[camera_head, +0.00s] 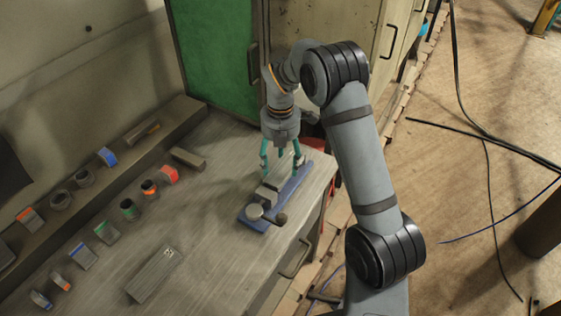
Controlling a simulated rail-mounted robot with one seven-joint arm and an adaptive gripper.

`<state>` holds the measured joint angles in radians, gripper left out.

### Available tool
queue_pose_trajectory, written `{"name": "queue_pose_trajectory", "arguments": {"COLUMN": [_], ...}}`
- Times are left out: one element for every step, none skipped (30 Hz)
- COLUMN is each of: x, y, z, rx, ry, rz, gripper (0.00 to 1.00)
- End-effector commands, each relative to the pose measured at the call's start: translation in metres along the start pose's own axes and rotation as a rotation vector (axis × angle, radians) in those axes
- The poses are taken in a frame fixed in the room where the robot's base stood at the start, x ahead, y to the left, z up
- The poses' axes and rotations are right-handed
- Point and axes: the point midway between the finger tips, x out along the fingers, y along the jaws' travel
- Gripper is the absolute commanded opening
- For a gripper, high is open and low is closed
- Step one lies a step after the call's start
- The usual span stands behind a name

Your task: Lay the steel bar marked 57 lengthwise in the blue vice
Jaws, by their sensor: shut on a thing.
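The blue vice (295,183) lies on the right part of the bench, its long base running diagonally, with grey jaws and a round-ended handle (281,218) at the near end. My gripper (281,157) points down over the far half of the vice, its teal fingers shut on a grey steel piece. That piece is mostly hidden by the fingers, and no mark on it shows. I cannot tell whether it touches the vice. A flat steel bar (150,280) with a dark number lies at the bench front; the number is too small to read surely.
A plain grey block (188,158) lies left of the vice. Several small blocks and rings with coloured bands, such as a red-banded block (169,175), stand on the left bench and ledge. A green panel (215,55) rises behind. Bench between front bar and vice is clear.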

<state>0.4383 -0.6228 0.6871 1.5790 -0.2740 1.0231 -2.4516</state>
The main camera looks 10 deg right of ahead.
Motion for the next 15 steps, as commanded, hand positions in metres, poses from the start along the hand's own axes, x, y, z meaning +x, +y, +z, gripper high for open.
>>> {"name": "queue_pose_trajectory", "arguments": {"x": [-0.0006,-0.0004,0.0000,0.0004,0.0008,0.0012,0.0015,0.0018,0.0019,0.0019,0.0019,0.0019,0.0019,0.0019,0.0019], "y": [0.0004,0.0003,0.0002,0.0002,0.0001,0.0001,0.0001,0.0002,0.0002,0.0002,0.0002,0.0002,0.0002,0.0002,0.0002], "z": [0.0003,0.0002,0.0001,0.0000,-0.0001,-0.0002,-0.0002,-0.0002,-0.0002,-0.0001,-0.0001,0.0000,0.0000,0.0000,0.0000], "rx": [0.000,0.000,0.000,0.000,0.000,0.000,0.000,0.000,0.000,0.000,0.000,0.000,0.000,0.000,0.000], "ry": [-0.001,-0.001,-0.001,0.000,0.000,0.000,0.000,-0.001,-0.001,-0.001,-0.001,-0.001,-0.001,-0.001,-0.001], "rz": [0.001,0.001,0.001,0.001,0.001,0.001,0.001,0.001,0.001,0.001,0.002,0.002,0.002,0.002,0.001], "gripper": [0.16,0.16,0.16,0.16,0.16,0.16,0.16,0.16,0.16,0.16,0.16,0.16,0.16,0.62,0.65]}}
